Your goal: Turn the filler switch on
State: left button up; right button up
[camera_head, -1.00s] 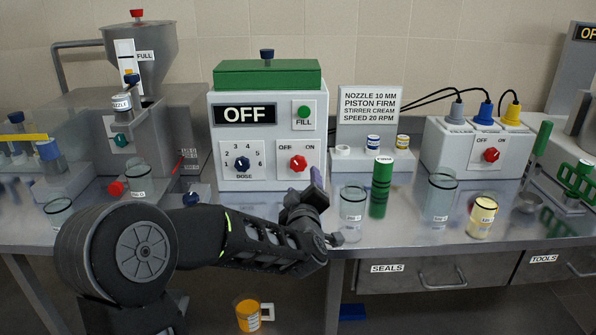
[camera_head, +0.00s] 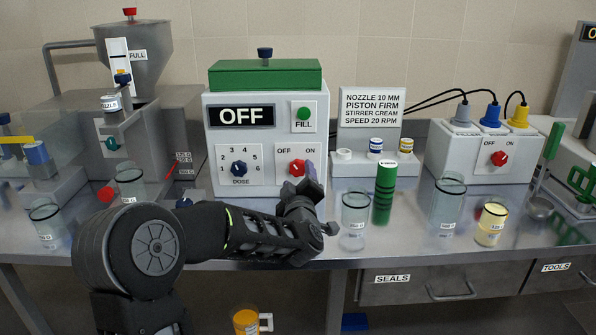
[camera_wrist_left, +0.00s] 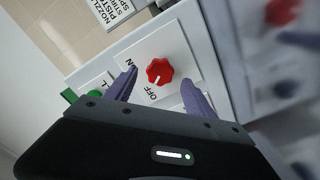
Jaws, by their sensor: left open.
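The filler switch is a red knob (camera_head: 296,167) on a white plate marked OFF and ON, low on the right of the filler box front (camera_head: 262,148). The box's display (camera_head: 241,115) reads OFF. In the left wrist view the red knob (camera_wrist_left: 159,71) has its white mark toward OFF. My left gripper (camera_head: 302,182) is open in front of the switch and partly covers its plate in the head view. In the wrist view its two purple fingers (camera_wrist_left: 158,80) stand on either side of the knob, with visible gaps. My right gripper is not in view.
A dose dial (camera_head: 239,168) and a green FILL button (camera_head: 304,113) share the box front. A clear beaker (camera_head: 354,222) and a green cylinder (camera_head: 384,190) stand right of my gripper. Another red OFF/ON knob (camera_head: 499,158) is on the box with plugs.

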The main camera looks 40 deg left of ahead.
aim_at(298, 170)
pick_arm(q)
jog(key=shift+x, duration=1.95)
grip_shut()
